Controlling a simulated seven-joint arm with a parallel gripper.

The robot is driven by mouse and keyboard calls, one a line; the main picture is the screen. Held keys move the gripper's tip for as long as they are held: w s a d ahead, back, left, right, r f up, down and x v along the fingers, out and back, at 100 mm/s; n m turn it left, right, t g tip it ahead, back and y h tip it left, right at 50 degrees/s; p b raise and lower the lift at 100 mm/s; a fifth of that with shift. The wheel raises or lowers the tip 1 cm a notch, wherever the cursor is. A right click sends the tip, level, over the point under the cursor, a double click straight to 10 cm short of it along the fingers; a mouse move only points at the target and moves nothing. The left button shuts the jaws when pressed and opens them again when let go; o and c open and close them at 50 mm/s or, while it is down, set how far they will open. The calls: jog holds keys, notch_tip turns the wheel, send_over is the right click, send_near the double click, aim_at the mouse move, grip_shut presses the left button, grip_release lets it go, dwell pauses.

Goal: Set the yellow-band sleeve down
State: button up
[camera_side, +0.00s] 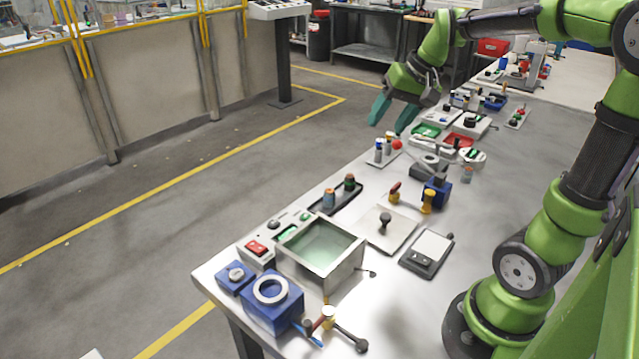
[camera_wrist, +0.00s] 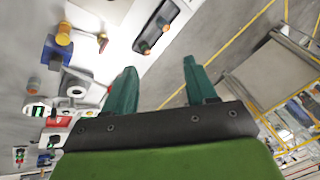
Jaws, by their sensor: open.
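My gripper (camera_side: 391,114) is raised above the far left edge of the bench in the side view. Its two teal fingers are wide apart, with nothing seen between them. The wrist view also shows my gripper (camera_wrist: 160,70) open and empty, with floor and the bench edge beyond it. I cannot pick out a yellow-band sleeve for sure in either view. Small cylinders stand on a pale plate (camera_side: 376,163) below the gripper, and two more stand in a black tray (camera_side: 344,205). Their bands are too small to read.
The bench is crowded along its length. An open metal basin (camera_side: 293,262), blue blocks with a white ring (camera_side: 271,289), a scale (camera_side: 417,265) and a yellow-handled tool (camera_side: 428,200) stand nearer. Red and green trays lie beyond. Bare bench shows right of the scale.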

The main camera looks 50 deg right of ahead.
jog(key=s+a+n+t, duration=0.1)
jog(key=s+a, duration=0.3)
jog(key=a, duration=0.7)
jog(key=shift+r+n+y, duration=0.25)
jog(key=shift+n+y, duration=0.15)
jog(key=shift+n, duration=0.2)
jog(key=shift+o, duration=0.2)
jog(key=s+a+f+n+t, duration=0.1)
jog(key=s+a, duration=0.3)
jog(key=a, duration=0.1)
jog(key=shift+s+a+f+n+y, duration=0.25)
jog(key=shift+a+f+n+y, duration=0.05)
jog(key=shift+a, duration=0.05)
jog(key=shift+o, duration=0.2)
jog(key=shift+s+a+f, duration=0.2)
jog(key=shift+s+a, duration=0.05)
